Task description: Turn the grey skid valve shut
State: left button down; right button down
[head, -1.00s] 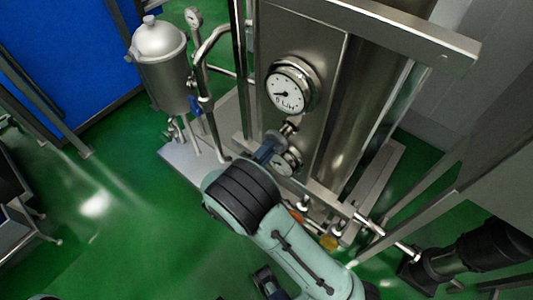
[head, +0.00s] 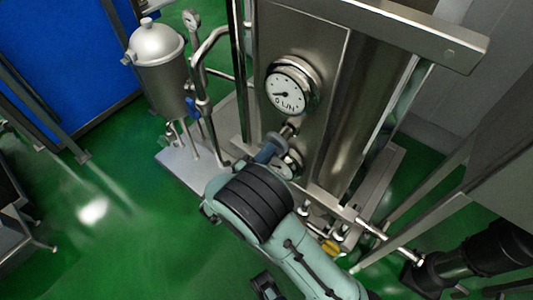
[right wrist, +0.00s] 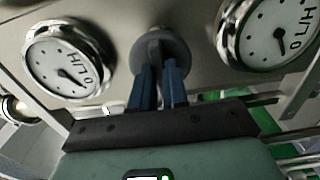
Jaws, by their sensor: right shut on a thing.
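The grey skid valve is a round grey knob (right wrist: 160,48) on the metal panel, at the top middle of the right wrist view. My right gripper (right wrist: 159,78) has its blue fingers shut on this knob, one on each side of its stem or grip. The fingers hide part of it. In the head view, my right gripper (head: 270,149) reaches the panel just below the large gauge, and the valve is mostly hidden behind it. How far the valve is turned cannot be told. My left gripper is not in view.
A large round gauge (head: 292,84) sits above the gripper, and a smaller gauge (right wrist: 70,60) is close beside it. A steel pot (head: 158,55) and pipes stand to the left. A yellow fitting (head: 332,248) lies low right. Green floor is open at lower left.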

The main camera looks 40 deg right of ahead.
jog(key=c, duration=1.1)
grip_release()
jog(key=shift+c, duration=0.2)
jog(key=v, duration=1.3)
jog(key=shift+a, duration=0.25)
jog(key=shift+r, duration=0.15)
